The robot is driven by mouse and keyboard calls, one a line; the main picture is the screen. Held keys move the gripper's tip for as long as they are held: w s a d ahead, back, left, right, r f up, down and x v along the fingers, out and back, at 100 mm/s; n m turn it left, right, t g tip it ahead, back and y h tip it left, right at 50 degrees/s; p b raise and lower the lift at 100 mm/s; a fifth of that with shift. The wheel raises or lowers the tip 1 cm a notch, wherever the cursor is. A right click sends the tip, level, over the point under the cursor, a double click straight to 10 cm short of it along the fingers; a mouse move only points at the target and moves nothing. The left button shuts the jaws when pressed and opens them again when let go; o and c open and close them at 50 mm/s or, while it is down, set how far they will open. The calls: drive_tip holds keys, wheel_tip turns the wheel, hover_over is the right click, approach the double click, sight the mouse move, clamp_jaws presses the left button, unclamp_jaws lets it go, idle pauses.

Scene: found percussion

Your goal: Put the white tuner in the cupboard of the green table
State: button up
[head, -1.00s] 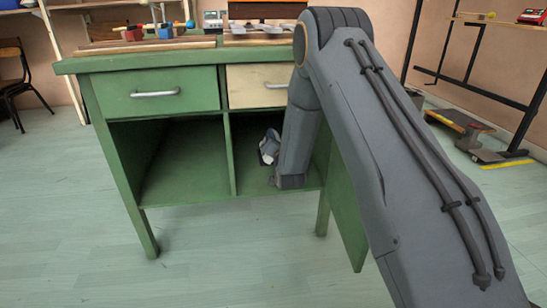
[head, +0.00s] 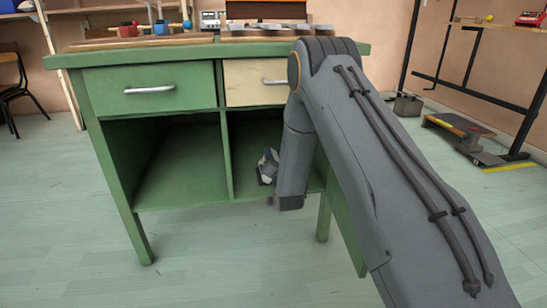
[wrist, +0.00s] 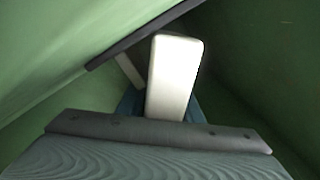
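The green table (head: 145,215) stands ahead, with a green drawer and a cream drawer above two open bays. Its right bay is the cupboard (head: 230,150), with a green door (head: 345,225) hanging open, partly behind my arm. My gripper (head: 267,166) is at the front of this bay, low, near its floor. In the wrist view, a white block (wrist: 173,75), which I take as the white tuner, sits close in front of my gripper, with blue parts at its sides. It appears held; the fingertips are hidden behind it.
Green cupboard walls (wrist: 260,70) slope close on both sides in the wrist view. The left bay (head: 180,165) is empty. A boxy device (head: 211,20) and other objects stand on the tabletop. A black-framed rack (head: 470,85) is at the right.

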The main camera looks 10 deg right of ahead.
drive_tip(key=shift+o, duration=0.7)
drive_tip(key=shift+r, duration=0.15)
drive_tip(key=s+p, duration=0.6)
drive_tip(key=s, duration=0.6)
drive_tip(key=shift+a, duration=0.1)
